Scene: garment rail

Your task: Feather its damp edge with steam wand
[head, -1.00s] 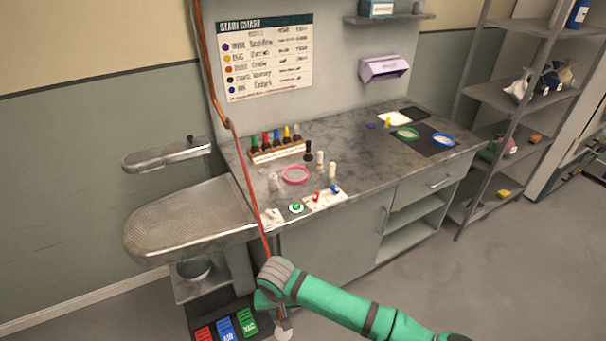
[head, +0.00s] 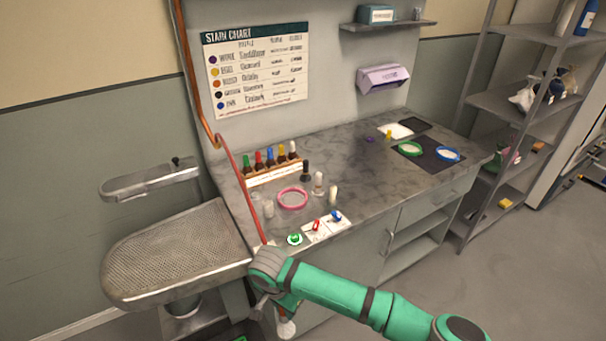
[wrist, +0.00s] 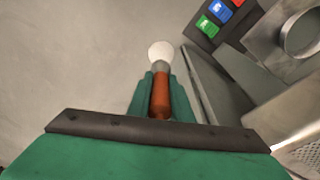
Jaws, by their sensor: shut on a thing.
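My gripper (head: 284,308) hangs low in front of the bench. In the wrist view, its green fingers (wrist: 160,88) are shut on the brown-orange handle of the steam wand (wrist: 160,102). The wand's rounded white head (wrist: 160,51) sticks out beyond the fingers over bare floor; it also shows below the gripper in the head view. A reddish hose (head: 236,178) runs down from the wall pipe toward my gripper. Pink (head: 293,206), green (head: 399,149) and blue (head: 459,154) hoops lie on the bench, apart from the wand. I cannot tell any damp edge.
A perforated metal board (head: 180,250) with a smaller arm (head: 150,182) above it stands left of the bench (head: 352,172). Bottles in a wooden rack (head: 275,177) and small pots stand near the pink hoop. Coloured pedals (wrist: 208,24) lie on the floor. Shelving (head: 520,100) stands right.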

